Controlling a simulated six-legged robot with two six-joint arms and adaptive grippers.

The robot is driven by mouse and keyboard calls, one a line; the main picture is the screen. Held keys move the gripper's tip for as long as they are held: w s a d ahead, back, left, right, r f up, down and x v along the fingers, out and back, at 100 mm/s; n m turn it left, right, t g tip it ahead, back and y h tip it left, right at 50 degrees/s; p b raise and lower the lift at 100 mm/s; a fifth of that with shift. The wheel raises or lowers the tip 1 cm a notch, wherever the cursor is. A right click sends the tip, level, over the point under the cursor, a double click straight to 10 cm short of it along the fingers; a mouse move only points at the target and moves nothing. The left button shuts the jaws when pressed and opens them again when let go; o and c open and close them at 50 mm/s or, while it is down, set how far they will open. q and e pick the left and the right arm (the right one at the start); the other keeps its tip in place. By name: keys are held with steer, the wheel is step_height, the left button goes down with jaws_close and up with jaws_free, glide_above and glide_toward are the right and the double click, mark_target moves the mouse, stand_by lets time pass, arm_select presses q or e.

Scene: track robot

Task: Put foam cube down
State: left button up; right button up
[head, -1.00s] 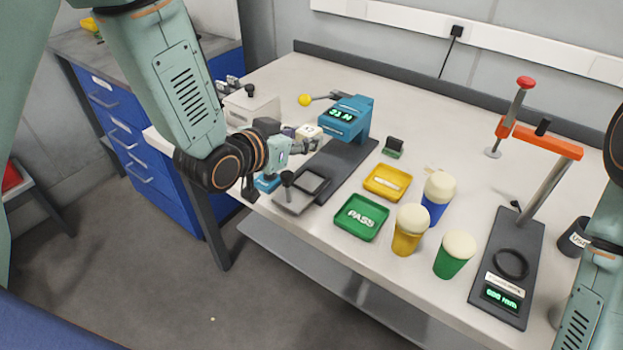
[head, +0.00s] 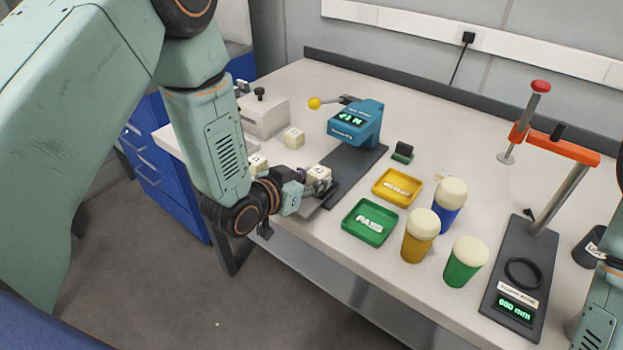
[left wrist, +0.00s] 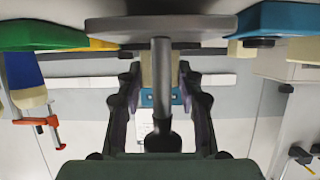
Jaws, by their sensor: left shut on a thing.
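The pale foam cube (head: 318,173) is between the fingers of my left gripper (head: 322,184), which is shut on it. In the head view they are at the near end of the blue test device's dark base, over the grey plate (head: 313,207). I cannot tell whether the cube touches the plate. In the left wrist view the fingers (left wrist: 160,100) flank a grey stem with a black knob, and a sliver of the pale cube (left wrist: 146,68) shows behind it. My right gripper is out of view.
Two other pale cubes (head: 294,137) (head: 257,162) are on the left of the bench. The blue device (head: 355,122) stands behind. A green PASS tray (head: 369,222), a yellow tray (head: 397,187) and several foam-topped cups (head: 466,262) are to the right. An orange-armed stand (head: 555,145) is farther right.

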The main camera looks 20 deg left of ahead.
arm_select(q)
steer(key=shift+s+a, duration=0.1)
steer(key=shift+a, duration=0.1)
steer(key=shift+f, duration=0.1)
steer(key=shift+d+f, duration=0.1)
steer(key=o, duration=0.5)
steer(key=shift+o, duration=1.3)
